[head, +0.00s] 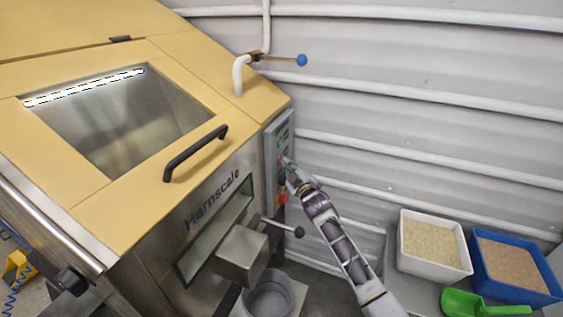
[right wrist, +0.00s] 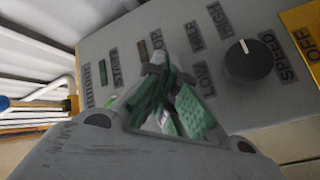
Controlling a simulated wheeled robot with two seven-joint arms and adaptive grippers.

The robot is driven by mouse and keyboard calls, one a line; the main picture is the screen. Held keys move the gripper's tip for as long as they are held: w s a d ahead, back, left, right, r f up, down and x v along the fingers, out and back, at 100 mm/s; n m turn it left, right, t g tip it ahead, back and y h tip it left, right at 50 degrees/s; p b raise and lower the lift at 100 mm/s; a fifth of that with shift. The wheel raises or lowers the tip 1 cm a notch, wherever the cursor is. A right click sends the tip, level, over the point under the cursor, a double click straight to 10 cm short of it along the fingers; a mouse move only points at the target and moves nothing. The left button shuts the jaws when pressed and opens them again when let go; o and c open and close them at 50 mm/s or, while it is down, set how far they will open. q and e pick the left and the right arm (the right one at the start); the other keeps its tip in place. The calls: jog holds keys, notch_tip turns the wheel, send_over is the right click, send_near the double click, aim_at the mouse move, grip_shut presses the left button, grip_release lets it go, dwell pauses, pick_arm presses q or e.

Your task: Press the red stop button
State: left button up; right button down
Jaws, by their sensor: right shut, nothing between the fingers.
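My right gripper (head: 287,165) is shut and empty, its fingertips at the face of the grey control panel (head: 279,134) on the hopper's right side. In the right wrist view the shut green-padded fingers (right wrist: 158,85) cover the part of the panel below the partly hidden STOP label (right wrist: 156,40). The red stop button cannot be made out there; the fingers seem to hide it. I cannot tell whether they touch it. A bit of a green button (right wrist: 111,101) shows below the START label (right wrist: 115,66). My left gripper is not in view.
A black speed knob (right wrist: 247,60) sits right of the fingers, and a yellow OFF plate (right wrist: 303,40) at the edge. A red knob (head: 283,199) is lower on the machine. A black-ended lever (head: 299,232) juts out below. White (head: 403,250) and blue (head: 480,268) bins stand right.

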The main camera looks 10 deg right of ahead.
jog(key=shift+s+d, duration=0.1)
dwell(0.3)
jog(key=shift+s+d+p, duration=0.4)
jog(key=shift+d+p, duration=0.2)
jog(key=shift+s+d, duration=0.1)
jog(key=s+d+p, duration=0.1)
jog(key=d, duration=0.1)
jog(key=s+d+p, duration=0.1)
jog(key=d, duration=0.1)
jog(key=shift+s+p, duration=0.3)
dwell(0.5)
jog(key=shift+m, duration=0.3)
dwell(0.5)
